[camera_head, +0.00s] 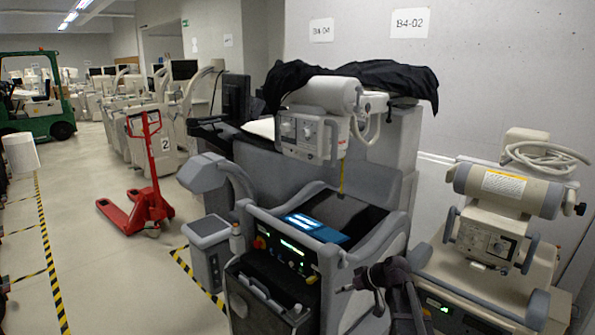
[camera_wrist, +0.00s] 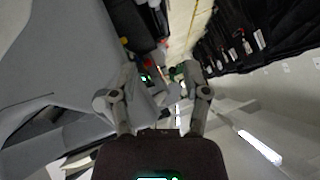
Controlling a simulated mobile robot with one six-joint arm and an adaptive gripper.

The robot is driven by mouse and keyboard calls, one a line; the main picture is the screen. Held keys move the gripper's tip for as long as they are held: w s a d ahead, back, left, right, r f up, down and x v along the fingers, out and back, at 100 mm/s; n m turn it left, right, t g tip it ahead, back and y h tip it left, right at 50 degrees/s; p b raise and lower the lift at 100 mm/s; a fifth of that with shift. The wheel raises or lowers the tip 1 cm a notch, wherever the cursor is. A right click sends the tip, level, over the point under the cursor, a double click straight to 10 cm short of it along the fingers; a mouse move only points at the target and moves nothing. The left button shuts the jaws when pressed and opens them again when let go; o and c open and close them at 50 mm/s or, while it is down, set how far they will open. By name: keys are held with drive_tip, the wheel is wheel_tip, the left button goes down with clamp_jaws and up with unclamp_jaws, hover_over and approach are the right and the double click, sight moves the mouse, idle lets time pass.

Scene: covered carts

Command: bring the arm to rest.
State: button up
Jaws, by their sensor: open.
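My gripper (camera_wrist: 158,72) shows in the wrist view with its two grey fingers spread apart and nothing held between them. In the head view my dark arm (camera_head: 392,275) rises from the bottom edge, right of centre, in front of the large grey cart (camera_head: 268,165). Its slim end points left, near the cart's front right side. Whether it touches the cart cannot be told from here. In the wrist view, a broad grey surface (camera_wrist: 50,50) fills the left, and small green and red lights show beyond the fingertips.
A black cover (camera_head: 400,75) lies bunched on the grey cart's top. A beige machine (camera_head: 500,200) stands close on the right. A red pallet jack (camera_head: 148,200) and a green forklift (camera_head: 35,115) stand left. Open floor (camera_head: 110,280) lies at the left.

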drive_tip(key=s+d+f+m+g+h, duration=0.1)
drive_tip(key=s+f+m+g+h, duration=0.1)
drive_tip(key=s, duration=0.8)
drive_tip(key=s+d+f+m+g+h, duration=0.1)
drive_tip(key=s+f+m+g+h, duration=0.1)
drive_tip(key=s+h, duration=0.4)
drive_tip(key=s+f+m, duration=0.1)
drive_tip(key=s+m, duration=0.1)
drive_tip(key=s, duration=0.2)
drive_tip(key=shift+d+p, duration=0.3)
drive_tip(key=shift+p, duration=0.1)
